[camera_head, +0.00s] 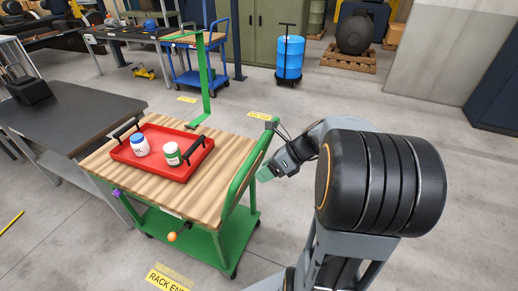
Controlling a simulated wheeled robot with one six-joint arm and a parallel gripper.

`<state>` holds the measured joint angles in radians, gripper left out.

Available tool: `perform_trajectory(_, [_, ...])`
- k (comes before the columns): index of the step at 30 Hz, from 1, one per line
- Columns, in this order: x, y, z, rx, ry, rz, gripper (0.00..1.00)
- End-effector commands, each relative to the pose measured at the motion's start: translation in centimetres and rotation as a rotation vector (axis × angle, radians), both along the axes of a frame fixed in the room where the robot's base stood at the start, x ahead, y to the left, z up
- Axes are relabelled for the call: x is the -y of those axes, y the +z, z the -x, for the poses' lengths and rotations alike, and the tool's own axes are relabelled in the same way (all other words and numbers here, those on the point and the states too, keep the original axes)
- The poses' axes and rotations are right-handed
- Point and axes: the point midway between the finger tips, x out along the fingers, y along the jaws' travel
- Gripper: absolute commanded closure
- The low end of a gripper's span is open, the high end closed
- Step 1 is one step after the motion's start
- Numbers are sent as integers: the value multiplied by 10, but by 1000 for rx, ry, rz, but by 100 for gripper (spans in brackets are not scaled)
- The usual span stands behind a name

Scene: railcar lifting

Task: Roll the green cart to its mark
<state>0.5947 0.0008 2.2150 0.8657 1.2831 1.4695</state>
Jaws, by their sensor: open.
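The green cart (205,246) has a wooden top and a green lower shelf, and stands in the middle-left of the view. Its green push handle (240,178) runs along the right end of the top. My gripper (264,174) is open, right beside this handle; I cannot tell whether the jaws are around the bar or touching it. Yellow floor labels lie near the cart: one behind it (260,115), one farther back (187,99), and one in front reading "RACK EN…" (167,280). I cannot tell which is the cart's mark.
A red tray (150,163) with two jars rides on the cart. A dark workbench (70,115) stands close on the left. A green post (205,85) rises behind the cart. A blue cart (205,77) and blue drum (290,58) stand farther back. Floor behind right is clear.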

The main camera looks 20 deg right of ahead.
Motion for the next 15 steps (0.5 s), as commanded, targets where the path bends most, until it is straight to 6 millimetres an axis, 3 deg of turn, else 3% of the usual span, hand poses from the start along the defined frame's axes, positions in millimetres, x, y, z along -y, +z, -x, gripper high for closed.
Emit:
perform_trajectory(3, [41,-6,-21,-193,-361,-308,46])
perform_trajectory(6, [73,-6,-32,-320,-576,-542,46])
perform_trajectory(12, [121,-5,-40,-469,-806,-860,46])
perform_trajectory(15, [130,-6,-42,-503,-849,-937,46])
